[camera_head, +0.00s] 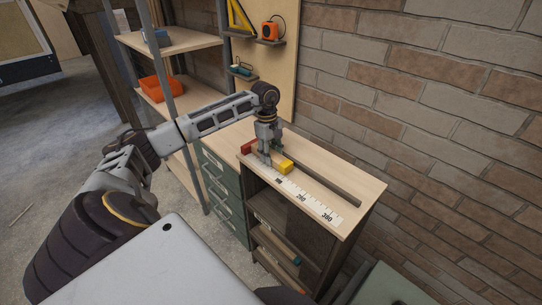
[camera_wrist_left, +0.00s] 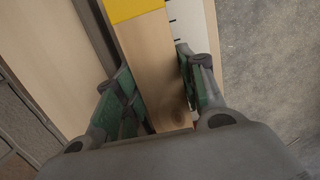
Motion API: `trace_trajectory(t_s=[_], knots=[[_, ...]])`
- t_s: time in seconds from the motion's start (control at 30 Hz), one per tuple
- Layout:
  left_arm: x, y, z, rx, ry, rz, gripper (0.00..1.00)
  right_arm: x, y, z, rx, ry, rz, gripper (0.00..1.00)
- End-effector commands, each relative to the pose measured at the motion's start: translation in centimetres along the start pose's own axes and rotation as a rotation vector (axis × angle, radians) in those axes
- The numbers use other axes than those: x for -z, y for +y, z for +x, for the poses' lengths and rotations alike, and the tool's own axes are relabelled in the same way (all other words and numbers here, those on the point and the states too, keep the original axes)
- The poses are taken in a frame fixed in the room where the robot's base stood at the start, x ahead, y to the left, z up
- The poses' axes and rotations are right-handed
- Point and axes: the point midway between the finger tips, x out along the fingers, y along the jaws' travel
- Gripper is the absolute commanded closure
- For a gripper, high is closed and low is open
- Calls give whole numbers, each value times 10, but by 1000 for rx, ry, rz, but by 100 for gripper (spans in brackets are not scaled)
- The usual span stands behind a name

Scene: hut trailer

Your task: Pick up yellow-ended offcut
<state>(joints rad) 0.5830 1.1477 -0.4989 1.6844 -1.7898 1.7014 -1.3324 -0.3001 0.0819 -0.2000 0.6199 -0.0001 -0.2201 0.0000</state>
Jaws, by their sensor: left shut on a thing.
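The yellow-ended offcut is a pale wooden strip; its yellow end (camera_head: 286,167) shows on the bench top in the head view, just right of my left gripper (camera_head: 266,158). In the left wrist view its bare wood (camera_wrist_left: 147,55) runs between the two green-padded fingers of my left gripper (camera_wrist_left: 153,64), with the yellow end at the top edge. My left gripper points down and is shut on the offcut. The fingers hide part of the wood in the head view. I cannot tell whether it is clear of the bench. My right gripper is not in view.
The bench (camera_head: 352,184) carries a white numbered scale (camera_head: 318,209), a long dark rail (camera_head: 330,190) and a red block (camera_head: 247,146). A brick wall stands behind. Shelves with an orange bin (camera_head: 160,88) are at left, beside green drawers (camera_head: 222,187).

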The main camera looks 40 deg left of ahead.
Motion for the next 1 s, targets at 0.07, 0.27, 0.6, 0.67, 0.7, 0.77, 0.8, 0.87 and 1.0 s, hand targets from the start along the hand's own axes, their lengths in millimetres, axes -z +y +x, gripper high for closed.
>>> trace_trajectory(t_s=[0.07,0.27,0.6,0.67,0.7,0.77,0.8,0.87,1.0], knots=[[0,0,-6,-2,1,0,91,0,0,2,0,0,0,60],[-3,1,-26,-4,1,0,91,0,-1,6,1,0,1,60],[-8,1,-69,-4,1,0,91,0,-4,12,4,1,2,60],[-9,1,-75,-3,0,0,91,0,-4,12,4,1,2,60],[-10,1,-78,-3,0,0,91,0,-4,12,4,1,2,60],[-10,0,-83,-2,-1,0,91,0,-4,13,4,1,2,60],[-10,0,-86,-2,-1,0,91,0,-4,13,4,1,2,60],[-11,0,-89,-2,-1,0,91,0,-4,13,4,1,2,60],[-11,0,-93,-1,-1,0,91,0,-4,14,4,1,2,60]])
